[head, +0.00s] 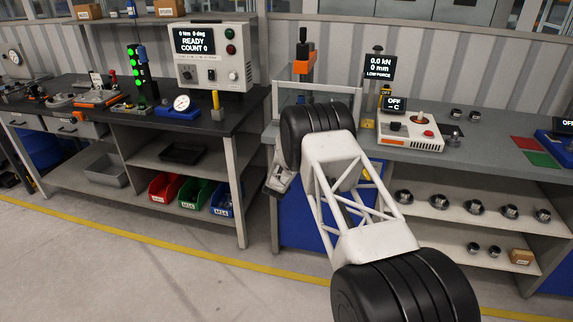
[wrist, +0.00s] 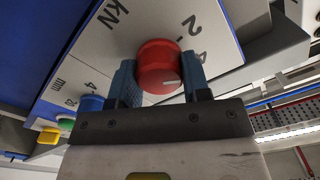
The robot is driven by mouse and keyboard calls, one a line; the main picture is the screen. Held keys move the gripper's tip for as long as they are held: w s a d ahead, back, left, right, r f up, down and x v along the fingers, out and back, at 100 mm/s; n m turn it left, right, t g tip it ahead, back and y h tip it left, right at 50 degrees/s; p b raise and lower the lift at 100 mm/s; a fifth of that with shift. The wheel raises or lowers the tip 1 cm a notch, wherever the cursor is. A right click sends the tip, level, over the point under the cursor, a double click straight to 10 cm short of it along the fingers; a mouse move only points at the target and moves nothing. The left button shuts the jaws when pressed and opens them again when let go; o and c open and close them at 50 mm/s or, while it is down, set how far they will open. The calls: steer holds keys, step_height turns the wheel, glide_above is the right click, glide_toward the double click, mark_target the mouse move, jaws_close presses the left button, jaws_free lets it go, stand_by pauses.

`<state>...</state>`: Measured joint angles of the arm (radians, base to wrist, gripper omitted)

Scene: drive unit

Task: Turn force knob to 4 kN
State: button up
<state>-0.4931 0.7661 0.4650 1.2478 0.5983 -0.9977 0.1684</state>
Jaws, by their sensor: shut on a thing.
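The red force knob (wrist: 158,58) sits on a white panel (wrist: 215,30) in the wrist view. The panel carries the letters kN, a 2 and what looks like a partly hidden 4. My gripper (wrist: 158,80) is shut on the knob, with one blue fingertip on each side. A white pointer line on the knob points to the lower right, by the right fingertip. In the head view my arm hides the knob. A display (head: 379,67) on the press reads 0.0 kN, 0 mm, LOW FORCE.
Beside the knob are a blue knob (wrist: 91,103), a green button (wrist: 66,124) and a yellow part (wrist: 48,136). In the head view, a white-orange unit (head: 410,133) stands on the right bench. A tester reading READY (head: 215,57) stands on the left bench.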

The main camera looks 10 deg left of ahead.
steer(key=shift+m, duration=0.9)
steer(key=o, duration=0.9)
steer(key=shift+s, duration=0.15)
steer(key=shift+s, duration=3.75)
